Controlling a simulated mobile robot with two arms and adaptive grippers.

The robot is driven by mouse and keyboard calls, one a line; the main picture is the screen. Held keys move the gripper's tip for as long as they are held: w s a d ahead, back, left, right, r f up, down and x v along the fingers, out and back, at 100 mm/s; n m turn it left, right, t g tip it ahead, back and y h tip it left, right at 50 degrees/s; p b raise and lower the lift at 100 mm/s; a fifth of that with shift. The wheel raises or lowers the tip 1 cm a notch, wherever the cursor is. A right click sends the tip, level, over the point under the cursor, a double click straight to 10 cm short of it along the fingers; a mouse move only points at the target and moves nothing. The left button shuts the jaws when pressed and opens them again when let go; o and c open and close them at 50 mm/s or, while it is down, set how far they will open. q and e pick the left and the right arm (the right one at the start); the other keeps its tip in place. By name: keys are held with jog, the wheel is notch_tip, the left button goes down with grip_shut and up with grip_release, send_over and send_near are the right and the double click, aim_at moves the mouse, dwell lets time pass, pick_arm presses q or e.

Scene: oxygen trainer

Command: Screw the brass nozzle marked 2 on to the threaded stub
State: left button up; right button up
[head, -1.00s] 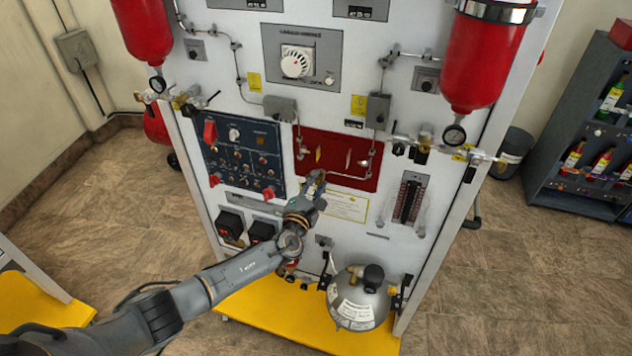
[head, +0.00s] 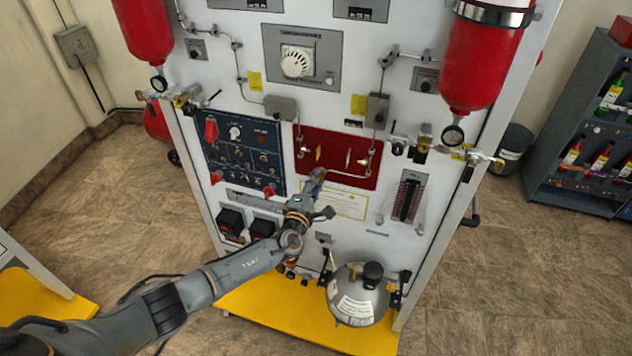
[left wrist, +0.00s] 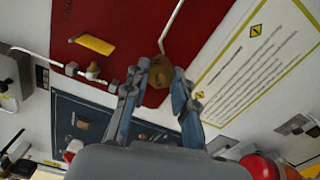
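A brass nozzle (left wrist: 160,72) shows between the fingertips of my left gripper in the left wrist view; its marking cannot be read. My left gripper (head: 316,178) is at the lower edge of the red panel (head: 336,146). In the left wrist view the two fingers of my left gripper (left wrist: 160,82) flank the nozzle and appear closed on it. A thin pale pipe (left wrist: 172,32) runs over the red panel to the nozzle's far side. The threaded stub is not distinguishable; the nozzle and fingers cover that spot. My right gripper is not in view.
A blue switch panel (head: 243,152) is left of the red panel. A white printed notice (head: 345,203) is to its right and below. A grey round vessel (head: 357,295) stands on the yellow base (head: 285,318). Red cylinders (head: 490,60) hang at both upper sides.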

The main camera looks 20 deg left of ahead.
pick_arm(q)
jog(key=o, duration=0.4)
jog(key=s+n+b, duration=0.1)
jog(key=s+n, duration=0.2)
jog(key=shift+s+b, duration=0.3)
jog(key=shift+b, duration=0.1)
dwell(0.3)
jog(key=n+b, duration=0.1)
jog(key=n, duration=0.2)
jog(key=shift+n+b, duration=0.4)
